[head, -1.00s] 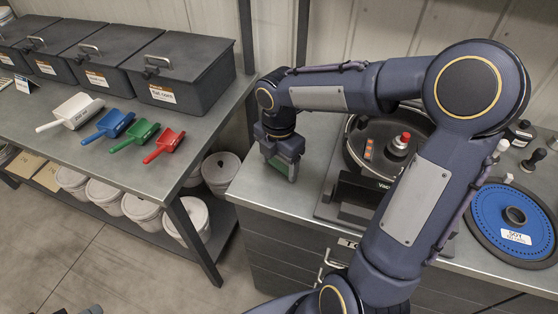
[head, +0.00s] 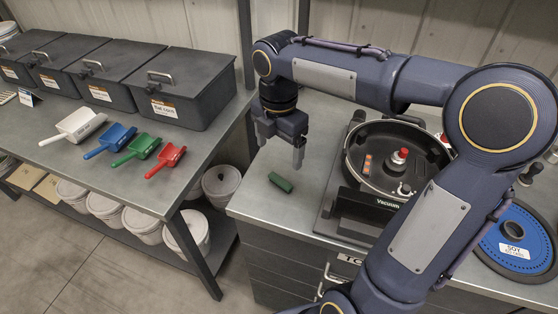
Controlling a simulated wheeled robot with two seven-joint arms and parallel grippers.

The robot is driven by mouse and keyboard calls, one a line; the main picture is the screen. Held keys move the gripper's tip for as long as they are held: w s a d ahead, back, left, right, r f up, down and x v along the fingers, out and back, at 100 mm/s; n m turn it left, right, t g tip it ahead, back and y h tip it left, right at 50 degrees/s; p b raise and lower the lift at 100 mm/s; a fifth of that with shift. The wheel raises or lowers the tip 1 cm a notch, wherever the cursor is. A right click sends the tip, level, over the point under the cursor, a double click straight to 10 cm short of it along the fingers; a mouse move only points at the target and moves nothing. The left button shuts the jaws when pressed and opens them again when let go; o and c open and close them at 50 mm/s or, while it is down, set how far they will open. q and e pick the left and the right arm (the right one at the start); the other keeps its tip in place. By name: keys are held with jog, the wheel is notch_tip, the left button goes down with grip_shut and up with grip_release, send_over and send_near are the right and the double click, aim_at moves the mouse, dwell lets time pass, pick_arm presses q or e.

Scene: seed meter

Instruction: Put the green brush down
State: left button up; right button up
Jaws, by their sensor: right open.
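The green brush (head: 281,182) is a small dark green block. It lies on the left part of the grey metal worktop (head: 262,207) in the head view, left of the round black seed meter (head: 362,170). My right gripper (head: 281,158) points down just above and behind the brush. Its two fingers are apart and empty, and it does not hold the brush. My left gripper is not in view.
The seed meter has a red knob (head: 400,155) and a "Vacuum" label. A blue seed disc (head: 522,240) lies at right. On the left bench stand lidded dark bins (head: 180,90) and several coloured scoops, including a red one (head: 166,160). White buckets (head: 187,233) stand beneath.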

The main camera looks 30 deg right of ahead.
jog(key=s+a+f+m+t+y, duration=0.2)
jog(key=s+m, duration=0.6)
jog(key=m, duration=0.3)
jog(key=s+a+f+m+t+y, duration=0.1)
jog(key=s+f+m+t, duration=0.1)
jog(key=s+m, duration=0.7)
jog(key=shift+a+m+t+y, duration=0.4)
jog(key=shift+m+t, duration=0.4)
jog(key=shift+m, duration=0.9)
